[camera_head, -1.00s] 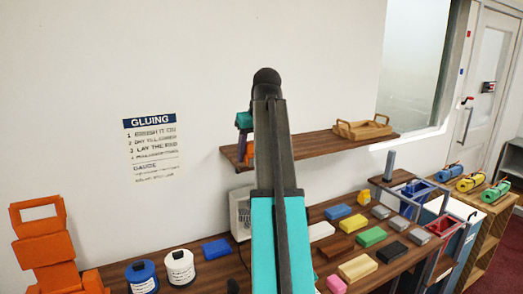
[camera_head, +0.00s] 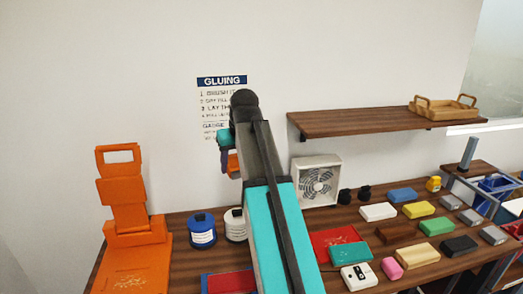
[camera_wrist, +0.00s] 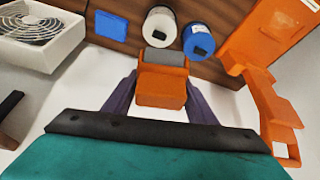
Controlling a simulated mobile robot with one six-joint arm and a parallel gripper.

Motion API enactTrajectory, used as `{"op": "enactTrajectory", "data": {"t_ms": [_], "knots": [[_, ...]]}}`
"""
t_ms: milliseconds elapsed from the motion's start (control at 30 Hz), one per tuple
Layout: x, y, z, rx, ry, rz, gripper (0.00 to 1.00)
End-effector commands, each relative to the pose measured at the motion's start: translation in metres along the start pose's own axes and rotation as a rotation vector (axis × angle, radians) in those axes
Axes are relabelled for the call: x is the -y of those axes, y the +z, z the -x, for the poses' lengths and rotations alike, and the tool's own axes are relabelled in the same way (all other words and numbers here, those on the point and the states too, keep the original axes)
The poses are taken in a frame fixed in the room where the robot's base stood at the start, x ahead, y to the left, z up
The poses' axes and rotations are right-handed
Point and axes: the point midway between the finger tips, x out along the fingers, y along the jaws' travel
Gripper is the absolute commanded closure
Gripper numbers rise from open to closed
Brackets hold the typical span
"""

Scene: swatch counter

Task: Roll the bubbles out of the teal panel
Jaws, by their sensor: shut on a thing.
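My gripper (camera_wrist: 161,84) is shut on an orange block with a grey end (camera_wrist: 163,92), held between its dark purple fingers. In the head view, my gripper (camera_head: 226,146) is in the air in front of the wall sign, above the counter, partly hidden by my arm. A small teal piece (camera_head: 350,257) lies on the counter to the right of my arm, at the edge of a red panel (camera_head: 330,238). I cannot tell whether it is the teal panel, and no bubbles can be made out. My gripper is well apart from it.
On the counter (camera_head: 185,225) stand an orange folding stand (camera_head: 122,195), a blue can (camera_head: 202,232), a white can (camera_head: 236,226) and a white fan (camera_head: 316,182). Several coloured blocks cover the right side. A shelf (camera_head: 350,122) with a wooden tray (camera_head: 442,108) is on the wall.

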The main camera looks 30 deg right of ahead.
Motion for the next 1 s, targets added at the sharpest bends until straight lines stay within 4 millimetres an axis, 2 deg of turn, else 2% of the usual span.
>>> {"op": "enactTrajectory", "data": {"t_ms": [33, 100, 367, 600, 800, 1000], "knots": [[0.019, 0.004, -0.012, 0.000, -0.006, 0.014, 0.66], [0.040, 0.008, -0.024, 0.001, -0.011, 0.027, 0.66], [0.117, 0.025, -0.064, -0.001, -0.029, 0.078, 0.66], [0.184, 0.049, -0.095, -0.003, -0.045, 0.125, 0.66], [0.217, 0.062, -0.108, -0.007, -0.052, 0.148, 0.66], [0.226, 0.065, -0.111, -0.008, -0.054, 0.153, 0.66]]}}
